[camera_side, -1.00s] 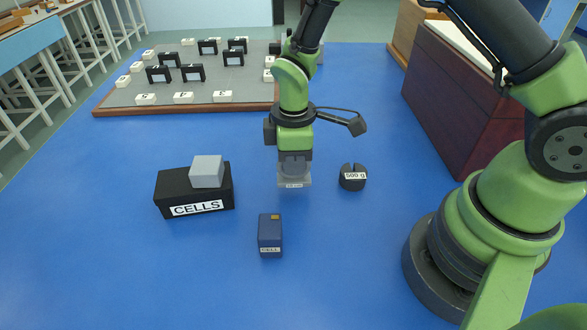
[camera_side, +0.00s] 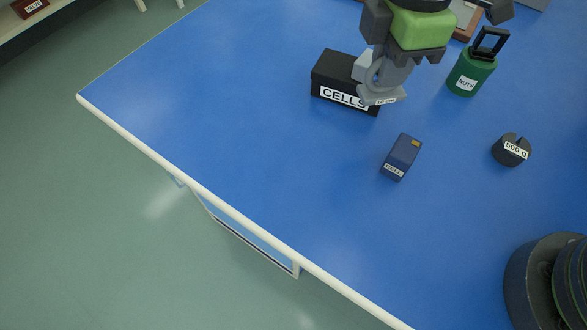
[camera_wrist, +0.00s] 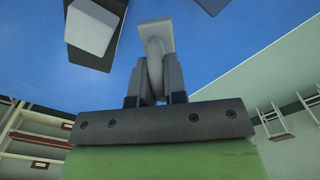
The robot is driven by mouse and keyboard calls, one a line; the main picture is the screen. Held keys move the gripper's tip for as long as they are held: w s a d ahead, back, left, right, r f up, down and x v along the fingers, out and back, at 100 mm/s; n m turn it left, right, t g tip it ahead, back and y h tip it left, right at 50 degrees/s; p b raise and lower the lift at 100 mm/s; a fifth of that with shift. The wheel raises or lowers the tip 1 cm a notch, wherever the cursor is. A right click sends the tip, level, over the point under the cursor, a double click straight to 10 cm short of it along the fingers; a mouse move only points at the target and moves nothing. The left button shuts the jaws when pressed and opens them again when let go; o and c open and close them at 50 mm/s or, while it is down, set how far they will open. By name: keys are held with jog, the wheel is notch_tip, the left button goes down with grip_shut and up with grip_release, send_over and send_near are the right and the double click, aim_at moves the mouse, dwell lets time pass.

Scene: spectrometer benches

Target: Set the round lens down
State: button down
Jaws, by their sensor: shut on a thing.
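My gripper (camera_side: 383,72) is shut on the round lens (camera_side: 371,72), a pale grey ring on a flat base labelled "10 cm". In the side view the lens overlaps the right end of the black CELLS box, and whether they touch or how high the base is cannot be told. In the wrist view the lens (camera_wrist: 155,65) stands edge-on between the fingers, with its pale base (camera_wrist: 155,35) beyond them against the blue table. My fingers and the viewing angle hide part of the ring.
The black CELLS box (camera_side: 326,78) carries a light grey block (camera_wrist: 90,28). A small blue cell (camera_side: 402,156), a dark 500 g weight (camera_side: 510,151) and a green NUTS container (camera_side: 470,76) stand nearby. The blue table (camera_side: 250,130) is clear at left and front, up to its pale edge (camera_side: 235,218).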

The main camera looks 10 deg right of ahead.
jog(key=s+a+n, duration=0.6)
jog(key=a+n, duration=0.2)
jog(key=a, duration=0.6)
jog(key=shift+n, duration=0.4)
jog(key=shift+s+f, duration=0.2)
jog(key=shift+f, duration=2.25)
jog(key=shift+s+f, duration=0.15)
jog(key=shift+f, duration=2.3)
jog(key=shift+f, duration=0.15)
jog(key=c, duration=1.2)
grip_release()
jog(key=shift+o, duration=0.2)
notch_tip(320, 180, up, 12)
